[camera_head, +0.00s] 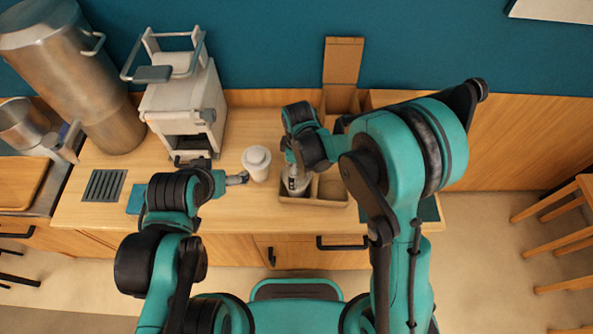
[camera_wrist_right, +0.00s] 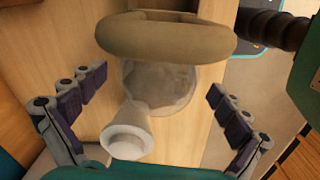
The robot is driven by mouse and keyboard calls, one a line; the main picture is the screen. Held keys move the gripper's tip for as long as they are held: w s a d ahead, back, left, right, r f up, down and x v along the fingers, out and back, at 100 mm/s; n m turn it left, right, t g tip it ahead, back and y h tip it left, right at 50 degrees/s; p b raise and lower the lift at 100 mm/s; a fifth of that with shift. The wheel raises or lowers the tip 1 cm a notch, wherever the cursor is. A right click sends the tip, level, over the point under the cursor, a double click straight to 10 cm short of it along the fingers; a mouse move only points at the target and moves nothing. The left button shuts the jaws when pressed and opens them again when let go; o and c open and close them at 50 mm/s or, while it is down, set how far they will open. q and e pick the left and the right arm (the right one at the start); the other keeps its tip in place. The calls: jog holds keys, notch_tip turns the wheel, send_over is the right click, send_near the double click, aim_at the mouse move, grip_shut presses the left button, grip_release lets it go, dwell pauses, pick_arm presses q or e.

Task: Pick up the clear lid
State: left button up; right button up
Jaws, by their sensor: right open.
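The clear lid (camera_wrist_right: 172,85) looks like a see-through round dome in the right wrist view, partly covered by a beige rim and a white cup-like piece (camera_wrist_right: 128,140). My right gripper (camera_wrist_right: 157,92) is open, with one finger on each side of the lid and visible gaps to both. In the head view my right gripper (camera_head: 293,165) reaches down over the left compartment of a brown tray (camera_head: 318,204), hiding much of what is there. My left gripper (camera_head: 240,179) is beside a white cup (camera_head: 257,160); its finger opening is too small to tell.
A white machine (camera_head: 185,105) and a large metal container (camera_head: 75,70) stand at the left. A dark slotted plate (camera_head: 104,185) lies on the wooden counter (camera_head: 80,212). An upright brown board (camera_head: 343,62) stands behind the tray.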

jog(key=shift+r, duration=0.1)
jog(key=c, duration=0.8)
jog(key=shift+c, duration=0.3)
